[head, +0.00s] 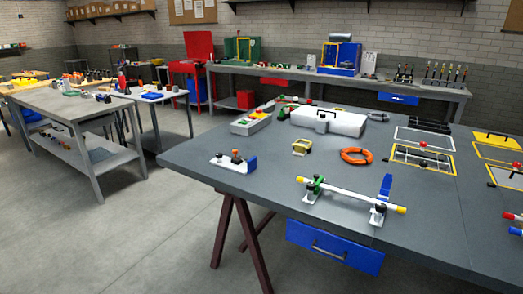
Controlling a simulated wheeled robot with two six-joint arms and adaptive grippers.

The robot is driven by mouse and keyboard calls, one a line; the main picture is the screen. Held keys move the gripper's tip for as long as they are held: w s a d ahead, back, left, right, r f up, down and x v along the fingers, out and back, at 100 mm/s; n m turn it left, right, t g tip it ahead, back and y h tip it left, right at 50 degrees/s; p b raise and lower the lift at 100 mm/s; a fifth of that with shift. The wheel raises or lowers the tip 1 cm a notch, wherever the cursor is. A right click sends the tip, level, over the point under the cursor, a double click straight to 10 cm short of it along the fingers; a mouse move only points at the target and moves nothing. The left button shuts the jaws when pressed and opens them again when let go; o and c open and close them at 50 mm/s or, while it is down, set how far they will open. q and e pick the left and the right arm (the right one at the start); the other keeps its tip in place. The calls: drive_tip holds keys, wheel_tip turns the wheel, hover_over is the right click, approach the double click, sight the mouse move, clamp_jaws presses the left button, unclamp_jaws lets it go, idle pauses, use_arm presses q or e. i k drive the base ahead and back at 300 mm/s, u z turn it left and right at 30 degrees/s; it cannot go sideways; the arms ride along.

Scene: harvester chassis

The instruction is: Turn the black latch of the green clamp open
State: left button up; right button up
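The green clamp (315,185) stands on the grey workbench (270,205), near the left end of a white bar (347,194) with yellow ends. Small black parts show at the clamp, above a white foot. They are too small to tell which is the latch or how it is turned. Near the bar's right end is an upright blue clamp part (386,186), over another white foot with a black knob (379,207). Neither of my grippers is in view.
Left of the clamp is a small white fixture (233,163) with knobs and a blue end. Behind are a tan-and-green part (301,147), an orange ring (357,156) and a white case (328,122). A blue drawer (333,246) hangs below. The bench's front left is bare.

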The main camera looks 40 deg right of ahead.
sight(311, 185)
drive_tip(key=z, duration=1.2)
drive_tip(key=i, duration=1)
drive_tip(key=z, duration=0.95)
